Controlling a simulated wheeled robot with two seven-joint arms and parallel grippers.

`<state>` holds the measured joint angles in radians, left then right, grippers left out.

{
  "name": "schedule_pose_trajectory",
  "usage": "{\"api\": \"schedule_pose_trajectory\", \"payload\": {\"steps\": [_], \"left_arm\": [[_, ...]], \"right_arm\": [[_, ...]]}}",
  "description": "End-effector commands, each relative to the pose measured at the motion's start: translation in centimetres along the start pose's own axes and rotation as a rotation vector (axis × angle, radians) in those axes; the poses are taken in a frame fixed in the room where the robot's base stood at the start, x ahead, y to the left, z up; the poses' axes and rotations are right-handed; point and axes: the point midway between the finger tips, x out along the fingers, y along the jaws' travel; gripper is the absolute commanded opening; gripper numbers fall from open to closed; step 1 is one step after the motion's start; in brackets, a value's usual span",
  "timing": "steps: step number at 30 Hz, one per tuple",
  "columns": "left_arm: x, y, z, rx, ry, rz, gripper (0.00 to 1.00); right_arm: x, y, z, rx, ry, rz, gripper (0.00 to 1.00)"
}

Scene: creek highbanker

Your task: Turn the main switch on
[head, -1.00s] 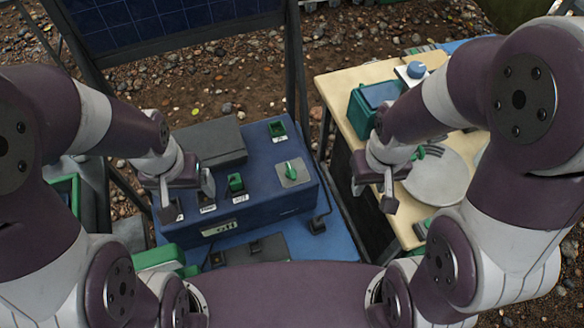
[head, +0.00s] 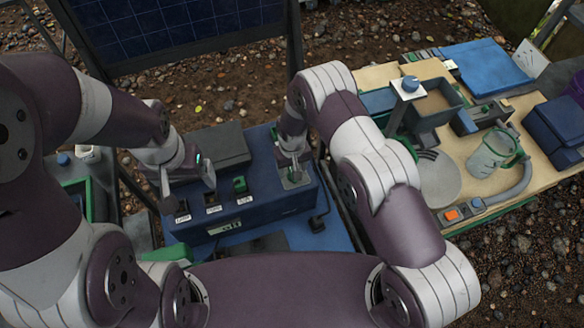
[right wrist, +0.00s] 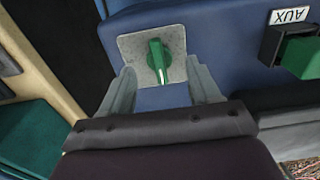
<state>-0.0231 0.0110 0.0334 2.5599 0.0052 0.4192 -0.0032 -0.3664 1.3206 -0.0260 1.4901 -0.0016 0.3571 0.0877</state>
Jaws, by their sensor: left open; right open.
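The main switch appears to be a green rotary knob (right wrist: 158,58) on a grey square plate (right wrist: 128,44), on the blue control box (head: 262,205). In the head view my right gripper (head: 290,163) is over that plate and mostly hides the knob. In the right wrist view the right gripper (right wrist: 163,84) is open, with the knob just ahead of and between its fingertips; contact cannot be told. My left gripper (head: 188,188) is open and empty over the box's left part, near the labelled switches.
A green switch (head: 240,184) sits left of the knob. A green switch marked AUX (right wrist: 297,58) is near the right gripper. A dark case (head: 220,146) lies at the box's back. A tan table (head: 545,150) with a jug (head: 490,155) and bins is at right.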

Motion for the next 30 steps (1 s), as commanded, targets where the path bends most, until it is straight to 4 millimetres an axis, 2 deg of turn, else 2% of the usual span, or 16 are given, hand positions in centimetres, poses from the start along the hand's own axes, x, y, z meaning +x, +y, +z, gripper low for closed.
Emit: {"api": "schedule_pose_trajectory", "payload": {"steps": [3, 6, 14, 15, 20, 30], "left_arm": [[-0.4, 0.0, 0.0, 0.000, 0.000, 0.000, 0.90], [-0.4, 0.0, 0.0, 0.000, 0.000, 0.000, 0.90], [-0.4, 0.0, 0.0, 0.000, 0.000, 0.000, 0.90], [-0.4, 0.0, 0.0, 0.000, 0.000, 0.000, 0.90], [-0.4, 0.0, 0.0, 0.000, 0.000, 0.000, 0.90], [0.1, 0.0, 0.0, 0.000, 0.000, 0.000, 0.90]], "right_arm": [[1.5, 0.0, 0.0, 0.000, -0.001, 0.000, 0.62], [2.1, 0.0, 0.0, 0.000, 0.001, 0.000, 0.62], [2.4, 0.0, 0.0, 0.000, 0.001, 0.000, 0.62], [2.4, 0.0, 0.0, 0.000, 0.001, 0.000, 0.58], [2.4, 0.0, 0.0, 0.000, 0.001, 0.000, 0.06], [2.5, 0.0, 0.0, 0.035, 0.000, 0.000, 0.06]]}}
